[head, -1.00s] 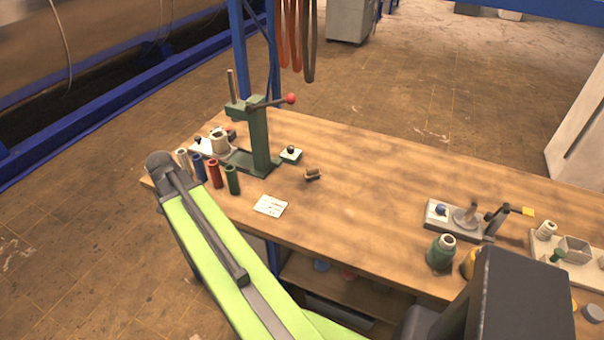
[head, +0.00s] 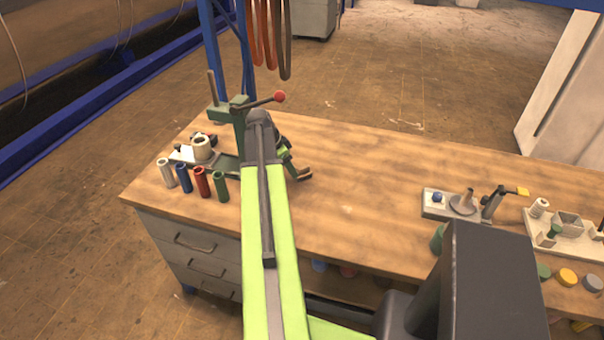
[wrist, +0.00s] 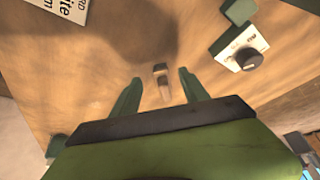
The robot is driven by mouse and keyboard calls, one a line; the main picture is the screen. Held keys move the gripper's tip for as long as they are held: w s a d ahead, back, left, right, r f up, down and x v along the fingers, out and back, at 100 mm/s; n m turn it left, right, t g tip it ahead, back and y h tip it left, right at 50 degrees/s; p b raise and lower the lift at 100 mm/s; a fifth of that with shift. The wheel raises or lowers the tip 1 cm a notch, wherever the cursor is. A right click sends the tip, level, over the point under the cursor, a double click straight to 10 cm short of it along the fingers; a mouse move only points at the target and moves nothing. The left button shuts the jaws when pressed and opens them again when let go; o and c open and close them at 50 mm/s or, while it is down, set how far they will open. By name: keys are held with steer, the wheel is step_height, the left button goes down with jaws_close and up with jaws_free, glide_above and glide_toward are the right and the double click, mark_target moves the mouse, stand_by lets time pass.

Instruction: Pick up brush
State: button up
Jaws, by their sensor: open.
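A small brown brush (wrist: 162,82) lies on the wooden workbench (head: 350,205). In the wrist view it lies between the fingertips of my gripper (wrist: 157,78), with a gap on both sides. My green fingers are open and empty, and I cannot tell how high they are above the bench. In the head view part of the brush (head: 303,173) shows just right of my arm's end. My gripper is mostly hidden there behind my arm.
A green press (head: 240,125) with a red-knobbed lever stands close left of my arm. Coloured tubes (head: 202,183) stand at the bench's left. A white printed card (wrist: 65,8) and a black-knobbed block (wrist: 248,60) flank my gripper. Fixtures (head: 462,205) stand at right; the bench middle is clear.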

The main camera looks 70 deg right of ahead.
mark_target(301, 167)
steer(key=shift+s+d, duration=1)
steer(key=shift+d, duration=0.15)
steer(key=b+x, duration=0.1)
steer(key=x, duration=0.1)
steer(key=b+x, duration=0.1)
steer(key=b, duration=0.1)
steer(key=b+x, duration=0.2)
steer(key=shift+s+d+f, duration=0.2)
steer(key=shift+s+d, duration=0.1)
steer(key=shift+d, duration=0.05)
steer(key=shift+r, duration=0.15)
steer(key=shift+c, duration=0.2)
jaws_close()
